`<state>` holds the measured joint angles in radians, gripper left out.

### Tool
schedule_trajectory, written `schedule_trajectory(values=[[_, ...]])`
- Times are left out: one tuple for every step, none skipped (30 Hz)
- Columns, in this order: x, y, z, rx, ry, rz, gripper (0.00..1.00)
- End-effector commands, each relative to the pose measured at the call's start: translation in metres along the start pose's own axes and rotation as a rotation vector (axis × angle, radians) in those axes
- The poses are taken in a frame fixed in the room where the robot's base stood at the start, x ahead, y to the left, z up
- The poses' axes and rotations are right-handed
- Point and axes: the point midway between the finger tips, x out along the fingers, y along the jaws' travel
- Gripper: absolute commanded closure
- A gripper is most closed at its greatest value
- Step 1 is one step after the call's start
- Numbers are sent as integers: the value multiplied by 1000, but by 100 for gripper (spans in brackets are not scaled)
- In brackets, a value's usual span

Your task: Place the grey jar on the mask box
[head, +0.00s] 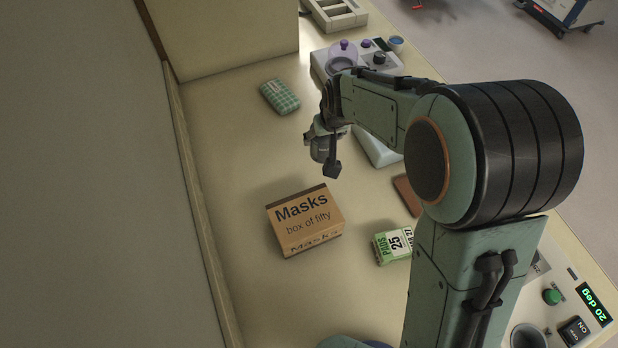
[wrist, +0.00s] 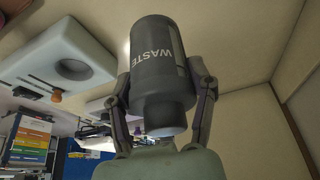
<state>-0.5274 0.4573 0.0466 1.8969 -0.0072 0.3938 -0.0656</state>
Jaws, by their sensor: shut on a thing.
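The grey jar (wrist: 160,65) is dark grey and lettered "WASTE". In the wrist view it sits between the two fingers of my gripper (wrist: 160,92), which is shut on it. In the head view my gripper (head: 325,158) is above the table, beyond the mask box and a little to its right; the jar is small and partly hidden there by the fingers. The mask box (head: 305,221) is a brown carton reading "Masks, box of fifty". It lies on the table with its top bare, apart from my gripper and the jar.
A green and white pads packet (head: 392,246) lies right of the mask box. A brown flat item (head: 407,194) is partly behind my arm. A green checked packet (head: 280,97) lies farther back. A pale unit with purple knobs (head: 343,62) stands at the back. The table left of the box is clear.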

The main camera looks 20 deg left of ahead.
Motion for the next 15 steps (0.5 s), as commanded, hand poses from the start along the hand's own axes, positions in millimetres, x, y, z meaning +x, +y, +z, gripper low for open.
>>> schedule_trajectory(values=[[1, -6, 12, -73, -4, -32, 84], [3, -11, 21, -128, -6, -56, 84], [3, -18, 34, -208, -6, -90, 84], [0, -23, 42, -271, -3, -116, 84], [-4, -28, 51, -336, -2, -143, 84], [-11, -33, 63, -424, -1, -180, 84], [-18, -37, 73, -493, 1, -208, 84], [-26, -40, 82, -563, 3, -237, 84], [-40, -45, 96, -663, 6, -278, 84], [-52, -48, 107, -742, 8, -309, 84], [-65, -50, 118, -817, 8, -340, 84], [-81, -53, 132, -905, 8, -375, 84], [-92, -55, 142, -962, 8, -398, 84], [-103, -56, 151, -1012, 8, -418, 84], [-116, -58, 161, -1064, 7, -439, 84]])
